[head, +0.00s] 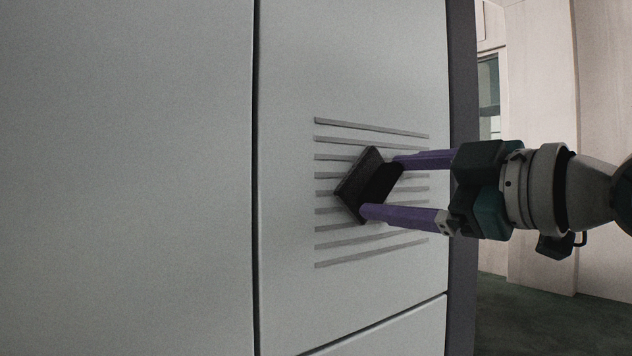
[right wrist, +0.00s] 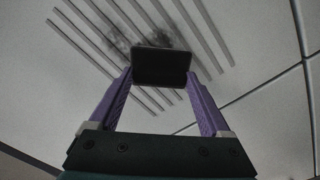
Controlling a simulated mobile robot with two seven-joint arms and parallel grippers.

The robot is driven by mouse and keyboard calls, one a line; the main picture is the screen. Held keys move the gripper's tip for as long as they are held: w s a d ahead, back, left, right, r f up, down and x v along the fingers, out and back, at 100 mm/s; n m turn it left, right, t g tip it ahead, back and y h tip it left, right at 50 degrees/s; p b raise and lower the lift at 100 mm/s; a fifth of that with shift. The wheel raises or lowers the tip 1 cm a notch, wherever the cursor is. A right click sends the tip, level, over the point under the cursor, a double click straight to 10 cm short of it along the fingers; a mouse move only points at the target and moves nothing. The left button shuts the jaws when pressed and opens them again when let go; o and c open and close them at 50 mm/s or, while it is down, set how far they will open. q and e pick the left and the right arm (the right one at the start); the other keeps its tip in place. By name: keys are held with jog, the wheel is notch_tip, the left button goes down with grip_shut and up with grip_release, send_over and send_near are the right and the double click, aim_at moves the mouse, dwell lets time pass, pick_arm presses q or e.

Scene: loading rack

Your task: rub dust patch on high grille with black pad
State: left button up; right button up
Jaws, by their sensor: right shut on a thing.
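The black pad (head: 368,188) is held between the purple fingers of my right gripper (head: 383,186), in front of the grille (head: 372,240) of dark horizontal slots in a pale panel. In the right wrist view the pad (right wrist: 160,68) sits between the fingertips of the gripper (right wrist: 160,82). The dust patch (right wrist: 122,44) shows there as a dark smudge across the slats, just beyond and around the pad's far edge. The pad covers part of it. I cannot tell whether the pad touches the grille. In the head view the dust is hidden or too faint to tell. My left gripper is out of view.
A large pale panel (head: 130,180) stands left of the grille panel, with a dark vertical seam between. Another panel (head: 400,330) lies below a slanting seam. To the right are a dark edge, a pale wall (head: 541,90) and dark floor (head: 530,318).

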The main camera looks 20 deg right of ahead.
jog(key=shift+w+d+r+b, duration=0.1)
jog(key=shift+d+r+b, duration=0.15)
jog(key=shift+d+b, duration=0.05)
jog(key=d+b, duration=0.1)
jog(key=d, duration=0.1)
jog(key=w+d+b, duration=0.1)
jog(key=d, duration=0.1)
jog(key=w+d+b, duration=0.1)
jog(key=d, duration=0.1)
jog(key=shift+w+d, duration=0.2)
jog(key=shift+d, duration=0.1)
jog(key=d+b, duration=0.1)
jog(key=w+d+b, duration=0.1)
jog(key=shift+d+f+b, duration=0.2)
jog(key=shift+d+b, duration=0.05)
jog(key=shift+b, duration=0.1)
jog(key=shift+d+r+b, duration=0.25)
jog(key=shift+d+b, duration=0.05)
jog(key=shift+d, duration=0.1)
